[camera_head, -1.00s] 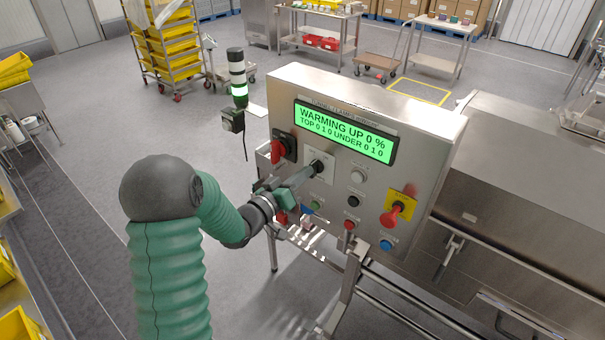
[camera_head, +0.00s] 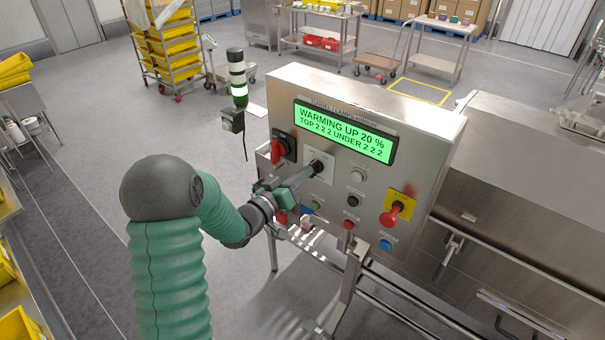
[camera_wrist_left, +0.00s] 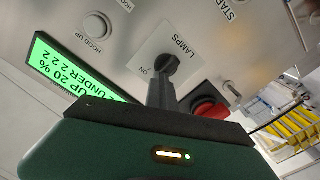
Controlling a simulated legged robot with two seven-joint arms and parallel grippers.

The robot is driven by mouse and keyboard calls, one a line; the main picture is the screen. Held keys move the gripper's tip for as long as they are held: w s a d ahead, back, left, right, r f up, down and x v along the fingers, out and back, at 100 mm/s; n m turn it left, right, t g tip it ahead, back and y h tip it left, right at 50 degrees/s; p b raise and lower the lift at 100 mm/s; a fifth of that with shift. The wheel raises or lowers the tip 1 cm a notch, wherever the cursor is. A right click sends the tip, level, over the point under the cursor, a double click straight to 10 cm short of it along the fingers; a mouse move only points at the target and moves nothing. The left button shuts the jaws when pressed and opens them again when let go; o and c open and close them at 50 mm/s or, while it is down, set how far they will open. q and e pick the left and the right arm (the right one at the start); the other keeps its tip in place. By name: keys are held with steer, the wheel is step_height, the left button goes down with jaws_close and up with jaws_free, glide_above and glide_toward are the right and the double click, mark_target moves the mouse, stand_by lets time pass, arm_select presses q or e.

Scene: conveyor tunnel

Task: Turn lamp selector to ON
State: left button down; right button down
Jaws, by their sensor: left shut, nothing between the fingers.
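The lamp selector (camera_head: 318,165) is a small black knob on a white plate on the steel control panel. In the left wrist view the knob (camera_wrist_left: 169,64) sits on a plate marked LAMPS and ON. My left gripper (camera_head: 308,171) is shut and empty, with its narrow tip at the knob, touching or very close to it. The tip hides part of the knob. The green display (camera_head: 345,130) reads WARMING UP 20 % and TOP 2 2 2 UNDER 2 2 2. My right gripper is not in view.
A red rotary switch (camera_head: 282,150) is left of the selector. A grey button (camera_head: 357,175), black button (camera_head: 352,201) and red-knobbed yellow plate (camera_head: 397,207) are to the right. A signal tower (camera_head: 237,77) stands behind. Rails (camera_head: 330,268) run below the panel.

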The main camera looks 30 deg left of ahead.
arm_select(q)
steer(key=c, duration=2.2)
jaws_free()
steer(key=shift+w+r, duration=0.15)
steer(key=shift+r, duration=0.1)
